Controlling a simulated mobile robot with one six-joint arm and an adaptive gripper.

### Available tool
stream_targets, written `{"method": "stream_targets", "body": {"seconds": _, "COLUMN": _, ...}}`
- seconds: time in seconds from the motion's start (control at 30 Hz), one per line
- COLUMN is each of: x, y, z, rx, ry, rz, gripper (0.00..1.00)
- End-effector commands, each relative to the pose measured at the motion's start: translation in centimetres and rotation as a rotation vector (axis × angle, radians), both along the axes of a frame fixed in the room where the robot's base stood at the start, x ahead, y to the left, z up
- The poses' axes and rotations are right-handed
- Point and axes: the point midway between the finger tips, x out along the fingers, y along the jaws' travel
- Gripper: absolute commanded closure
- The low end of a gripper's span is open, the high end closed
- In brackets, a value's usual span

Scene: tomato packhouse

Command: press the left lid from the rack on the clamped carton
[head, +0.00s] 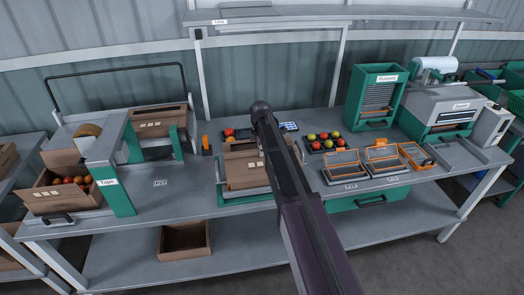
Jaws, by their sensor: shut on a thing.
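A brown carton (243,174) stands in a green-framed fixture (229,198) at the middle of the bench, just left of my arm. Its front carries small white labels, and my arm covers its right side. Another brown carton (158,117) stands between green side pieces at the back left. I cannot tell for certain which is the clamped carton. I cannot make out the lid rack or its left lid. My arm reaches up from the bottom edge to the middle of the picture. My gripper and whatever it holds are hidden behind the arm.
The green tape arch (116,165) and an open carton of tomatoes (60,196) stand left. Orange-edged trays (346,164) and a dark tray of red and green tomatoes (325,142) are right of my arm. An overhead shelf (340,13) spans the back. Bench (178,190) left of centre is clear.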

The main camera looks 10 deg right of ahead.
Motion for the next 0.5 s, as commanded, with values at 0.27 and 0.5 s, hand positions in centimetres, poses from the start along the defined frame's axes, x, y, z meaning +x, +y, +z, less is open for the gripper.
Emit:
{"method": "stream_targets", "body": {"seconds": 0.27, "x": 0.00, "y": 0.02, "z": -0.28, "rx": 0.000, "ry": 0.000, "rz": 0.000, "gripper": 1.00}}
{"method": "stream_targets", "body": {"seconds": 0.5, "x": 0.00, "y": 0.03, "z": -0.48, "rx": 0.000, "ry": 0.000, "rz": 0.000, "gripper": 1.00}}
